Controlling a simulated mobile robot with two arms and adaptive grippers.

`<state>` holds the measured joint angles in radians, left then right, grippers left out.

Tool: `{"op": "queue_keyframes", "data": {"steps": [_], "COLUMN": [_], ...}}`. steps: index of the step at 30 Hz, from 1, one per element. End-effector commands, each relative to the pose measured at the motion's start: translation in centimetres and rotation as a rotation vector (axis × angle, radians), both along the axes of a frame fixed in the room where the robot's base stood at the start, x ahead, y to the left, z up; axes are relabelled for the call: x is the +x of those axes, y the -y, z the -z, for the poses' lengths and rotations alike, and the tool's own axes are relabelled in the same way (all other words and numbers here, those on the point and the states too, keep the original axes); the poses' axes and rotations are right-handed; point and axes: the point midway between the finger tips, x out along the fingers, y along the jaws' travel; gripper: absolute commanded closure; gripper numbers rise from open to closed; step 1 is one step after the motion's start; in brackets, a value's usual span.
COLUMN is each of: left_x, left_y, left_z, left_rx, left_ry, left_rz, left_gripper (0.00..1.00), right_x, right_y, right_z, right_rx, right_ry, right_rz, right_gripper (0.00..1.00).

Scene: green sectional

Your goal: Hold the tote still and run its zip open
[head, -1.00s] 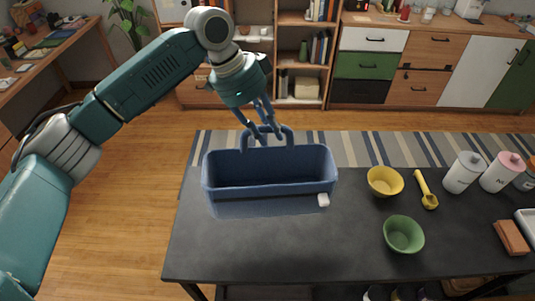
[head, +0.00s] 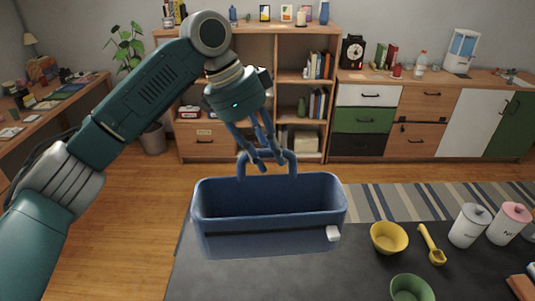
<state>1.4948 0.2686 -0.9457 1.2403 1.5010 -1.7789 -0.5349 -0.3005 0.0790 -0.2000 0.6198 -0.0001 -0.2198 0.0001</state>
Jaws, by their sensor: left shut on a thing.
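The tote (head: 265,240) is a dark blue, long box-shaped bag in the middle of the head view, upright, with a raised loop handle (head: 293,165). Its open top shows the dark inside. My left gripper (head: 263,160) comes down from above and is shut on the tote's handle. The tote is over the back of the dark table (head: 220,280); whether its underside touches the table is unclear. My right gripper is out of view.
Right of the tote on the table are a yellow bowl (head: 389,238), a green bowl (head: 411,289), a yellow scoop (head: 431,245), and white (head: 468,226) and pink-lidded (head: 508,224) canisters. A striped rug (head: 400,200) and shelves (head: 303,90) lie beyond.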

Motion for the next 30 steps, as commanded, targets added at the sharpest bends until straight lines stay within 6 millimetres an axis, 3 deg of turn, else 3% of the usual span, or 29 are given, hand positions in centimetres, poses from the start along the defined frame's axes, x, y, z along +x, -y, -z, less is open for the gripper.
{"op": "queue_keyframes", "data": {"steps": [7,30], "left_x": [0.0,0.0], "left_y": [0.0,0.0], "left_z": [-0.2,1.3], "left_rx": [-0.001,-0.001], "left_ry": [0.000,0.000], "left_rz": [0.000,0.000], "left_gripper": [1.00,1.00], "right_x": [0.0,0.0], "right_y": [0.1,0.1], "right_z": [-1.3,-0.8], "right_rx": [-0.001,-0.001], "right_ry": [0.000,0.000], "right_rz": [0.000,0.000], "right_gripper": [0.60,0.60]}}
